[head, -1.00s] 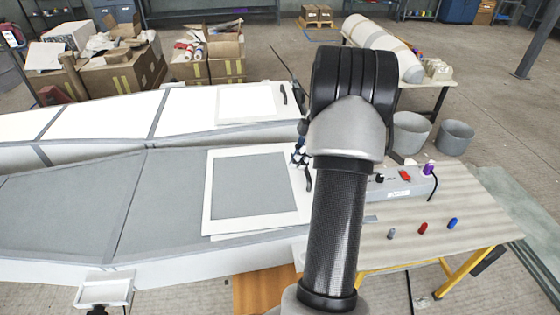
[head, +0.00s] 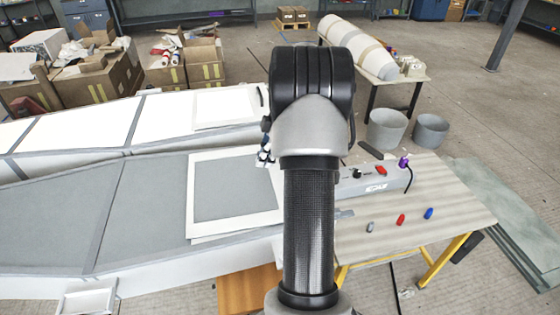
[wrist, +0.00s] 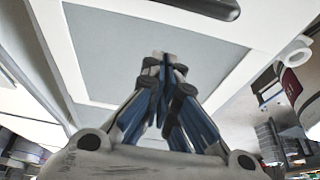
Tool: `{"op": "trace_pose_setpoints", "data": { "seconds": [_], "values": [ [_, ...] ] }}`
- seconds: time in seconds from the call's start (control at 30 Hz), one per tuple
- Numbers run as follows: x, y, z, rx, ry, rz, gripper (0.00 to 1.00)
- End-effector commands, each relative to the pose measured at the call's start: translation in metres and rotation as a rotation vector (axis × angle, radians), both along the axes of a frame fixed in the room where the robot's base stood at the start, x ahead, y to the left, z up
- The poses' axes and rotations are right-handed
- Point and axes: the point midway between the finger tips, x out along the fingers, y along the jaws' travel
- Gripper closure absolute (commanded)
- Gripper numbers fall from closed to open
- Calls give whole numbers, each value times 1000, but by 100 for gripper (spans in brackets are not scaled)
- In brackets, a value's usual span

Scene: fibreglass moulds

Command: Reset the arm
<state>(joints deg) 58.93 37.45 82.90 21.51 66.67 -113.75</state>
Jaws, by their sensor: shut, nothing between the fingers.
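My arm rises through the middle of the head view. My gripper (head: 266,152) is mostly hidden behind it; a small blue and black part shows just left of the arm. In the wrist view my gripper (wrist: 166,60) has its blue and black fingers drawn together at the tips, with nothing between them. Behind the fingers is the grey panel with a white frame (wrist: 150,40). In the head view this framed panel (head: 192,205) lies on the grey mould (head: 60,215), left of my arm. I cannot tell the gap between the fingers and the panel.
A table (head: 450,215) at right bears a grey box (head: 350,187) and small grey, red and blue items (head: 400,219). A white mould (head: 60,125) lies behind the grey one. Buckets (head: 387,130) and cardboard boxes (head: 85,80) stand farther back.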

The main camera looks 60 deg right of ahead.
Motion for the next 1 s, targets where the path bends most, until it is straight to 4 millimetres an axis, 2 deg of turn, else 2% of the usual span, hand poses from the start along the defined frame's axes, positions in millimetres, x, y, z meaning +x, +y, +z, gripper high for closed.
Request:
{"op": "trace_pose_setpoints", "data": {
  "seconds": [0.03, 0.1, 0.3, 0.5, 0.77, 0.87, 0.97, 1.0],
  "values": [
    [-7, -9, 20, -10, -4, -10, 100],
    [-10, -13, 36, -10, -5, -9, 100],
    [-20, -22, 70, -8, -4, -9, 100],
    [-24, -25, 85, -7, -3, -8, 100],
    [-25, -25, 86, -6, -3, -7, 100],
    [-19, -16, 92, -12, 7, -18, 100],
    [-3, 13, 109, -31, 35, -65, 100],
    [5, 32, 119, -42, 51, -95, 100]
  ]
}}
